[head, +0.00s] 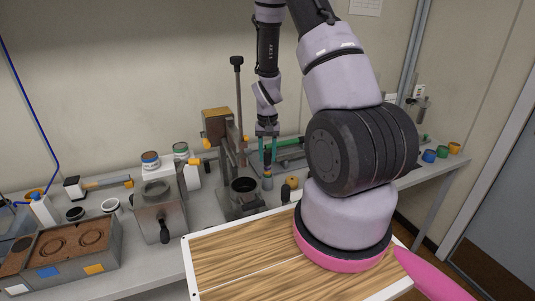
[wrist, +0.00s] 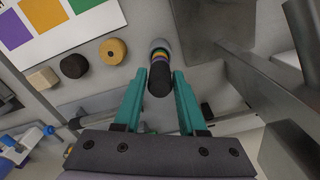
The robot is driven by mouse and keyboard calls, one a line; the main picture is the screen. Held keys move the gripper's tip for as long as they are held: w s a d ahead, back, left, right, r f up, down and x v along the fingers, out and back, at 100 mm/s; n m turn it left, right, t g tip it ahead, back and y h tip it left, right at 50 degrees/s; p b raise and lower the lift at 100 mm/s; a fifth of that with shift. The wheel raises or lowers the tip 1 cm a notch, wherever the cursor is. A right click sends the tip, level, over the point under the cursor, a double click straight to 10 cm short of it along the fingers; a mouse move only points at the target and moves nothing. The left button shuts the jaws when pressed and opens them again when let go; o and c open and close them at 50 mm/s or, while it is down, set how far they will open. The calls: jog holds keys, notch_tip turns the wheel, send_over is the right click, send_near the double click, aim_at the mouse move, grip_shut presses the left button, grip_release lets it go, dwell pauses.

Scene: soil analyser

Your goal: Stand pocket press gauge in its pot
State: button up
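The pocket press gauge (wrist: 160,75) is a slim cylinder with a black end towards the wrist camera and yellow and purple bands beyond it. My gripper (wrist: 160,80) has a teal finger on each side of it, and both appear to touch it. In the head view my gripper (head: 267,152) points down, with the gauge (head: 267,167) upright between the fingers. A pale grey round piece (head: 267,183) shows at the gauge's lower end. I cannot tell whether it is the pot or part of the gauge.
A metal press stand with a dark cup (head: 243,185) is close left of my gripper. A black knob (wrist: 74,66) and an ochre knob (wrist: 113,50) lie left of the gauge in the wrist view. A wooden board (head: 235,262) is in front.

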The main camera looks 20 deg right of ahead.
jog(key=shift+o, duration=1.3)
